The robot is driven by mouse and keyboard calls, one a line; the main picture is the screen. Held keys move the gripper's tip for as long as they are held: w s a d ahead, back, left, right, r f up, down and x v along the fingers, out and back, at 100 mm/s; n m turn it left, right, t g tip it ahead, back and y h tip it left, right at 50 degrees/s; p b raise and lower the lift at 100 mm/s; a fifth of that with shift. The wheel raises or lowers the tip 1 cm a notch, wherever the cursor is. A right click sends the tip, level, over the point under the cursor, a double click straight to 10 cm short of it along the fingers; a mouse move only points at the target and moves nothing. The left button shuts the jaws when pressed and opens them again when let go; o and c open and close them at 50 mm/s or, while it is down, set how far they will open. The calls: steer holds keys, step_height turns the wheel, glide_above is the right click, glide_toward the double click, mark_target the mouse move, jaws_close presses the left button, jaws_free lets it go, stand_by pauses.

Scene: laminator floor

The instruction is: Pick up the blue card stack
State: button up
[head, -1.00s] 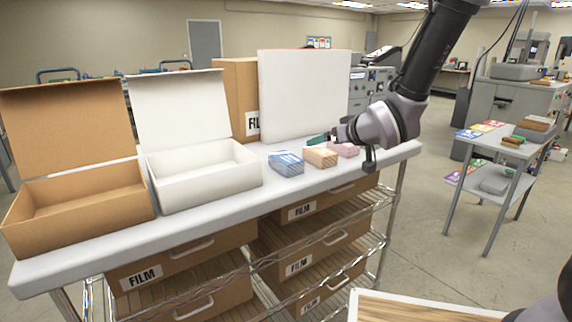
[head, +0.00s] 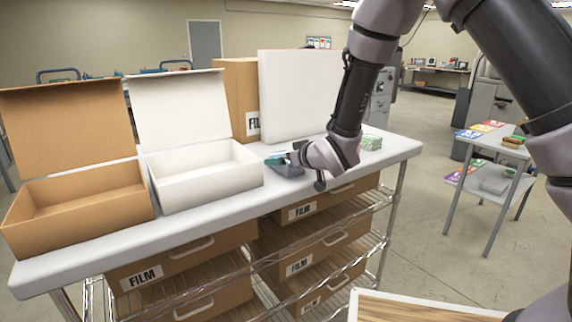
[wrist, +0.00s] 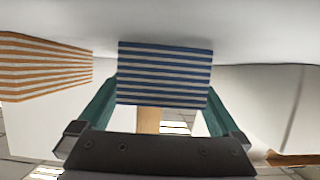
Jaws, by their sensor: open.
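The blue card stack (wrist: 164,72), with blue and white stripes, fills the upper middle of the wrist view. My gripper (wrist: 159,95) has its green fingers apart, one at either side of the stack's lower part. I cannot tell whether they touch it. In the head view my gripper (head: 276,160) is low over the table at the blue stack's place, and little of the stack shows beside it. An orange-striped card stack (wrist: 45,68) stands to the left in the wrist view; my arm hides it in the head view.
An open white box (head: 205,180) and an open brown box (head: 80,208) stand on the white table (head: 215,207) at left. A green-white stack (head: 371,142) sits right of my arm. A tall white panel (head: 300,95) stands behind.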

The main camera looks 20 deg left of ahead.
steer(key=shift+x, duration=1)
steer(key=c, duration=1.5)
